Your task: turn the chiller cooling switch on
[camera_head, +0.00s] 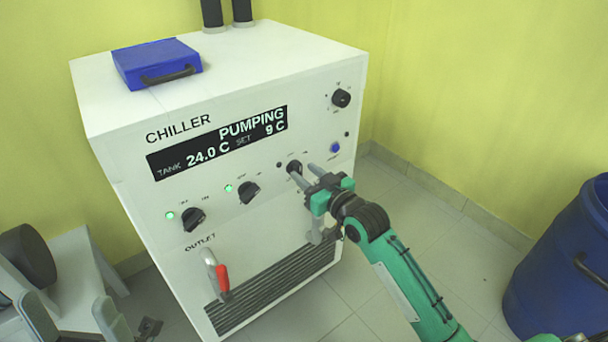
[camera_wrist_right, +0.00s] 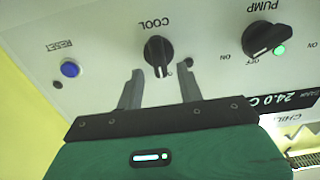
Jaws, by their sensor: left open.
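The white chiller (camera_head: 110,125) faces me, with its display (camera_head: 217,143) reading PUMPING, tank 24.0 C and set 9 C. The black COOL knob (camera_head: 294,167) is on its front panel; in the right wrist view the knob (camera_wrist_right: 158,51) shows upside down with its ridge roughly upright. The small lamp beside it (camera_wrist_right: 188,62) looks dark. My right gripper (camera_head: 302,172) is open, its fingertips (camera_wrist_right: 160,72) on either side of the knob, with gaps visible. Two grey fingers of my left gripper (camera_head: 75,320) show apart at the lower left, away from the panel.
The pump knob (camera_head: 249,190) and another knob (camera_head: 193,217) have lit green lamps. A blue button (camera_head: 335,147) and black dial (camera_head: 341,98) are to the right. A red-handled outlet valve (camera_head: 222,278) sits below. A blue barrel (camera_head: 560,260) stands right; floor between is clear.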

